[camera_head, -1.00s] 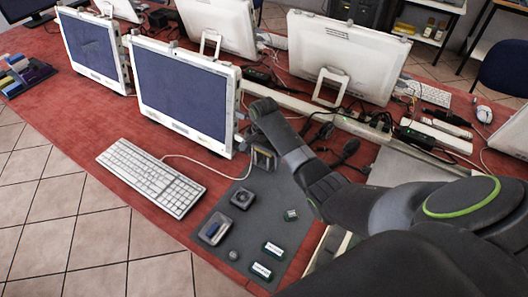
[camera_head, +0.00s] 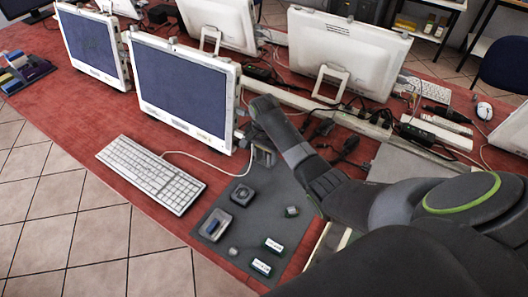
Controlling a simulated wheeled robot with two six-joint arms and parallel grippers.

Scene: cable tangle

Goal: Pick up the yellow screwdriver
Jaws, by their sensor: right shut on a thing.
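I cannot make out a yellow screwdriver in the head view. My right gripper (camera_head: 263,156) points down at the back edge of the dark grey mat (camera_head: 242,216), close to the right side of the near monitor. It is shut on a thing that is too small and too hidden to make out. My right forearm and wrist cover part of the table behind and to the right of the mat. My left gripper is not in view.
A small tray with a blue piece (camera_head: 213,225), a dark square part (camera_head: 242,195) and several small parts lie on the mat. A white keyboard (camera_head: 150,173) lies to its left. Monitors (camera_head: 183,88) and cables crowd the table behind my gripper.

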